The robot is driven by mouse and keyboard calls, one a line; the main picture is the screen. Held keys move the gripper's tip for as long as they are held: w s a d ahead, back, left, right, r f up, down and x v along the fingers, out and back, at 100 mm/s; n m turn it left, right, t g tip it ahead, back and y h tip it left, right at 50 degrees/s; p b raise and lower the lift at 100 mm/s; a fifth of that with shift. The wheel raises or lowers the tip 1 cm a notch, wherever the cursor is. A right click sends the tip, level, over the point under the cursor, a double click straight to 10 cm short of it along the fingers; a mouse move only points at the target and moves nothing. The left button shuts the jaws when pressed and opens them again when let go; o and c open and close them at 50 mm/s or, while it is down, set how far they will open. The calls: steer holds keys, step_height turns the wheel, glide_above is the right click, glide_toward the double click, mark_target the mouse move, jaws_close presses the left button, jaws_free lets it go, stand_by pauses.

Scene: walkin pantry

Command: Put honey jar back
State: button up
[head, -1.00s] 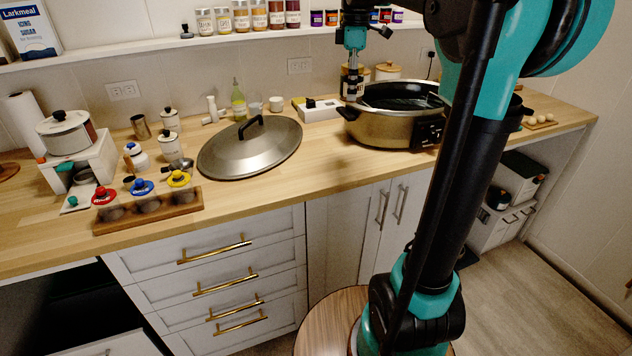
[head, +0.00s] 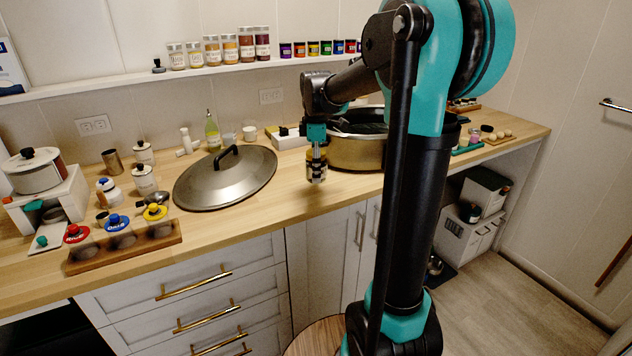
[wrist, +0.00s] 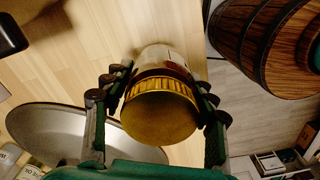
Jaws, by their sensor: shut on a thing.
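My gripper (head: 316,160) is shut on a small jar (head: 316,174) with a gold lid and pale label bands. In the head view the jar hangs near the counter's front edge, between the metal lid and the big pot. In the wrist view, the fingers (wrist: 160,95) clasp the jar from both sides and its ribbed gold lid (wrist: 160,115) faces the camera. I cannot read its label, so I cannot tell that it is honey. Labelled jars (head: 230,50) stand in a row on the white wall shelf (head: 120,86), with small coloured jars (head: 312,48) to their right.
The large domed lid (head: 225,178) lies on the counter left of my gripper. The big pot (head: 355,150) stands to the right and behind. A wooden rack with coloured knobs (head: 125,245) and a white pot (head: 35,172) are further left.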

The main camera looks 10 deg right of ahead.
steer(key=shift+f, duration=2.2)
steer(key=shift+f, duration=0.15)
steer(key=o, duration=1.8)
steer(key=shift+c, duration=0.2)
step_height(320, 180, up, 12)
steer(key=shift+r, duration=0.2)
